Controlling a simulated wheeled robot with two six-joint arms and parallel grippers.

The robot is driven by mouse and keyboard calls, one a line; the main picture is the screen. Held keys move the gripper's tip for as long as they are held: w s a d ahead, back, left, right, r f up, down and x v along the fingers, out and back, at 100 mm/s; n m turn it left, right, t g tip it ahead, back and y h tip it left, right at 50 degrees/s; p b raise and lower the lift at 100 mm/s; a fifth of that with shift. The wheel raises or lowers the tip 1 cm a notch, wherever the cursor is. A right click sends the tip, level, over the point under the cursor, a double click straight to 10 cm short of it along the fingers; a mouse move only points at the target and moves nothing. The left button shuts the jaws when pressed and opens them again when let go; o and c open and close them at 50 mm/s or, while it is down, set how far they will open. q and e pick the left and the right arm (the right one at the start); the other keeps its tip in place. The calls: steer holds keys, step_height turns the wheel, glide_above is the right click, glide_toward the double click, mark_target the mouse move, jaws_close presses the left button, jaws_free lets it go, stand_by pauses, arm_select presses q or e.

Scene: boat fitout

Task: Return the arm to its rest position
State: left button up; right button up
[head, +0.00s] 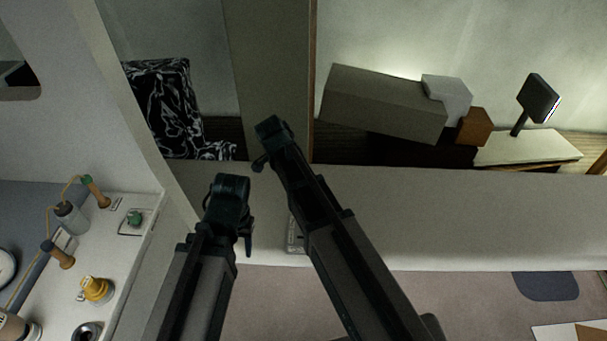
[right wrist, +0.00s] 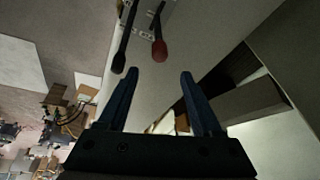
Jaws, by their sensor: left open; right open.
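My left gripper (head: 229,195) is dark and sits in the lower middle of the head view, above the pale ledge. It is open, and I see nothing held in it. My right arm comes in from the lower right of the head view, and its dark end (head: 272,130) reaches farther up the picture, past the ledge. In the right wrist view the two blue fingers of my right gripper (right wrist: 157,80) stand apart with nothing gripped between them. A red-knobbed lever (right wrist: 159,48) and a black-knobbed lever (right wrist: 120,60) lie beyond the fingertips, apart from them.
A pale ledge (head: 450,215) runs across behind my arms. Boxes (head: 385,105) and a dark screen (head: 538,98) stand beyond it.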

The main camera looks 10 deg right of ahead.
arm_select(q)
step_height(320, 180, up, 2)
steer(key=shift+r+p, duration=0.1)
steer(key=shift+p, duration=0.45)
arm_select(e)
steer(key=shift+v, duration=1.15)
steer(key=shift+f, duration=0.1)
arm_select(q)
step_height(320, 180, down, 11)
steer(key=b, duration=1.1)
arm_select(e)
steer(key=s+a+f+n+y, duration=0.1)
steer(key=s+a+f+n, duration=0.2)
steer(key=s+f+n, duration=0.3)
steer(key=s+a+f+n+g+y, duration=0.1)
steer(key=s+a+f+n, duration=0.3)
steer(key=s+n, duration=0.8)
step_height(320, 180, down, 2)
steer(key=n, duration=0.2)
steer(key=shift+s+n+g+y, duration=0.3)
steer(key=shift+s+n, duration=0.1)
